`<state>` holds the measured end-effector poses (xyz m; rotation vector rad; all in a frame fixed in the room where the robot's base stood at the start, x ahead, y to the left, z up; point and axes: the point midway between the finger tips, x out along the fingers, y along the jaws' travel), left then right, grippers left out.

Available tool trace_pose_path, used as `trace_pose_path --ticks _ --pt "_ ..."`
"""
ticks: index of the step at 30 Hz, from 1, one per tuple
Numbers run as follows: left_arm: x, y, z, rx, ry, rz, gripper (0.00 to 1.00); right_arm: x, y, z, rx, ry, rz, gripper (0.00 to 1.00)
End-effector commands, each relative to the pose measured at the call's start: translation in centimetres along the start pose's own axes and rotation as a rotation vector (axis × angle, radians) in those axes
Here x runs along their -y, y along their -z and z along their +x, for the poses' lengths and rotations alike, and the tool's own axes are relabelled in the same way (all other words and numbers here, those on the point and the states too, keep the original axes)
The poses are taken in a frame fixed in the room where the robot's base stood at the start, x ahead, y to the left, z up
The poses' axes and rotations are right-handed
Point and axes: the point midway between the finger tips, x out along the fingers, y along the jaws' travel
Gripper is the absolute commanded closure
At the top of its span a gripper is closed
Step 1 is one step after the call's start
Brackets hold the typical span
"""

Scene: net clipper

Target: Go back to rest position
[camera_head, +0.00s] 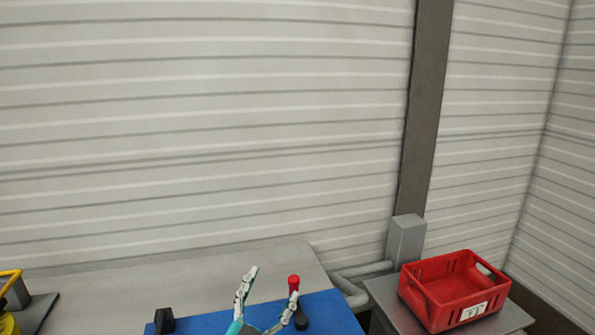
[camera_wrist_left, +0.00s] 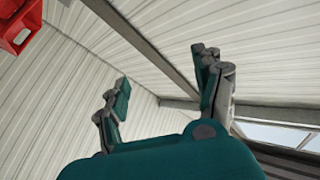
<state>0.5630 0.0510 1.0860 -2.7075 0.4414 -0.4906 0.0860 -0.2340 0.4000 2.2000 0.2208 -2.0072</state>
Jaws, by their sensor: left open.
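My left gripper (camera_head: 268,298) is open at the bottom of the head view, over the blue mat (camera_head: 338,318) on the table. Its two fingers are spread apart and point up. In the left wrist view the open fingers (camera_wrist_left: 165,95) have nothing between them, with the wall behind. A red-topped black object (camera_head: 294,281) stands just behind the right finger, partly hidden by it; I cannot tell if they touch. My right gripper is in neither view.
A red crate (camera_head: 432,299) stands on a grey stand (camera_head: 391,302) at the right. A black piece (camera_head: 164,320) sits at the mat's left edge. A yellow object (camera_head: 9,302) is at the far left. The grey tabletop (camera_head: 170,280) is bare behind the mat.

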Motion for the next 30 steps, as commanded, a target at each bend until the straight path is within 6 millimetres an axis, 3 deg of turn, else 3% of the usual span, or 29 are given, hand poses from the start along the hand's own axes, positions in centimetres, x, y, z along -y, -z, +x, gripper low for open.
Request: trace_pose_path --ticks 1,3,6,10,15,21,27,30 --pt "1.2 -3.0 -2.3 0.14 0.063 -0.055 0.32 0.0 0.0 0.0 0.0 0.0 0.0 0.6" --pt "2.4 -6.9 -5.7 0.337 0.128 -0.116 0.32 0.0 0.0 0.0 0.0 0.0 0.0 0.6" --pt "2.8 -11.8 -11.6 0.614 0.17 -0.188 0.32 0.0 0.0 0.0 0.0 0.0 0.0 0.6" --pt "1.8 -15.8 -19.6 0.926 0.156 -0.264 0.32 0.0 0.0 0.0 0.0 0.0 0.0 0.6" --pt "-0.1 -17.4 -27.1 1.19 0.092 -0.324 0.32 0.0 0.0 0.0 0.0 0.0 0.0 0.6" --pt "-1.9 -17.2 -33.7 1.401 0.003 -0.372 0.32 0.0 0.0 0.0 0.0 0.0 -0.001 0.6" --pt "-3.5 -16.0 -39.3 1.571 -0.099 -0.414 0.32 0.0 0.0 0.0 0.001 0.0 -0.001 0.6" --pt "-4.5 -18.5 -39.4 1.585 -0.106 -0.413 0.32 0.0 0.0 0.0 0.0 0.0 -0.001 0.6"
